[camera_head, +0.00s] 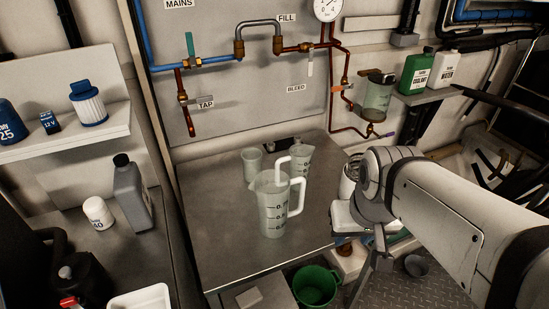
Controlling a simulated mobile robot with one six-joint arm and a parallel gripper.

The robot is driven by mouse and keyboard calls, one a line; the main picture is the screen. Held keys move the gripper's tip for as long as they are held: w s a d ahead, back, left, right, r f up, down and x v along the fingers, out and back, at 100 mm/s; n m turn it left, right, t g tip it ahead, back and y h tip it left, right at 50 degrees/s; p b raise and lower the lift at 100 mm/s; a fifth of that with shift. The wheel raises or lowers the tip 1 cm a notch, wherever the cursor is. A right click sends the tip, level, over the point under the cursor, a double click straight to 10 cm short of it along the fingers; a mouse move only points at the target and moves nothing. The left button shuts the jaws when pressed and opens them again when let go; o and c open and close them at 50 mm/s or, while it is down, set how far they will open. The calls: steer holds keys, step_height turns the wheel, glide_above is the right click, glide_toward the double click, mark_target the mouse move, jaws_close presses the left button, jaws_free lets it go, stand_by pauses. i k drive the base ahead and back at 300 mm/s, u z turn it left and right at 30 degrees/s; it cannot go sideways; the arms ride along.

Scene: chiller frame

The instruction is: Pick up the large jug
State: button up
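The large jug (272,212) is translucent, with dark volume marks and a pale handle on its right side. It stands upright on the grey metal bench top (225,240), near the middle of the view. A smaller marked jug (304,160) and a small clear cup (252,160) stand just behind it. My arm comes in from the lower right and ends to the right of the large jug, beyond the bench's right side. My gripper (378,240) seems to point down there, apart from the jug. Its fingers are too small and partly hidden to tell their opening.
Pipes with a TAP valve (182,98) and a FILL loop (258,38) run along the back wall. A green bucket (316,287) is below the bench's front edge. A left counter holds a grey bottle (131,190) and a white can (98,213). The bench left of the jug is clear.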

mark_target(271, 188)
steer(key=k, duration=0.55)
steer(key=u, duration=3)
steer(key=k, duration=1.5)
steer(key=z, duration=1.55)
steer(key=i, duration=1)
steer(key=z, duration=0.1)
